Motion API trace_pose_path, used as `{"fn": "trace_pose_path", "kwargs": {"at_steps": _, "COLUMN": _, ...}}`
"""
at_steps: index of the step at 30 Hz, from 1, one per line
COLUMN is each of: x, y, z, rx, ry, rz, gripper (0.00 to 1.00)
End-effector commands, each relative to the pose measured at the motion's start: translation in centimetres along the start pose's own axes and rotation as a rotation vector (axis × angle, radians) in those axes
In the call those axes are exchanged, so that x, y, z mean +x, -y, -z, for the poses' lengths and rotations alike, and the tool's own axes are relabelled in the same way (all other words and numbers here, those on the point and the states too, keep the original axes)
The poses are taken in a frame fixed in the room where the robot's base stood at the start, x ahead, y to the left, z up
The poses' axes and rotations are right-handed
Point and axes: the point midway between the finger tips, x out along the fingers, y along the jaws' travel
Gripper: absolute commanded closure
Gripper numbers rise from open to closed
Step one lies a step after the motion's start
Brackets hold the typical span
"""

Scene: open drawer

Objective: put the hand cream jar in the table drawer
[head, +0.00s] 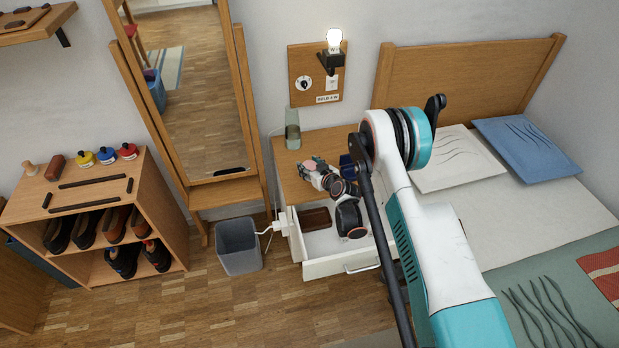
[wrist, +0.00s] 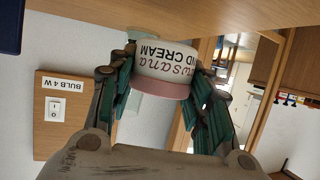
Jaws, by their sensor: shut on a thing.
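The hand cream jar (wrist: 167,65) is white with a pink band and printed lettering, and it shows upside down in the wrist view. My gripper (wrist: 165,80) is shut on it, with a teal finger on each side. In the head view my gripper (head: 308,168) is over the wooden top of the bedside table (head: 285,160), and the jar is a small pinkish spot (head: 318,160) at its tip. The table drawer (head: 340,262) is open below, with white walls and a metal handle. My arm hides part of the drawer.
A brown item (head: 315,218) lies inside the drawer at the left. A glass (head: 292,130) and a dark blue object (head: 347,166) stand on the tabletop. A grey bin (head: 238,247) stands left of the drawer. The bed (head: 520,215) is to the right.

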Motion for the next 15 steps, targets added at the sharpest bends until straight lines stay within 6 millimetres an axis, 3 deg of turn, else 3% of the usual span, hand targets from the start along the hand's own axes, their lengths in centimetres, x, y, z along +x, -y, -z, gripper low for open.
{"fn": "trace_pose_path", "kwargs": {"at_steps": 5, "x": 0.4, "y": 0.0, "z": -1.0, "rx": 0.000, "ry": 0.000, "rz": 0.000, "gripper": 0.84}}
{"fn": "trace_pose_path", "kwargs": {"at_steps": 11, "x": 1.5, "y": 0.0, "z": -3.6, "rx": 0.000, "ry": 0.000, "rz": 0.000, "gripper": 0.84}}
{"fn": "trace_pose_path", "kwargs": {"at_steps": 15, "x": 1.6, "y": 0.0, "z": -3.9, "rx": 0.000, "ry": 0.000, "rz": 0.000, "gripper": 0.84}}
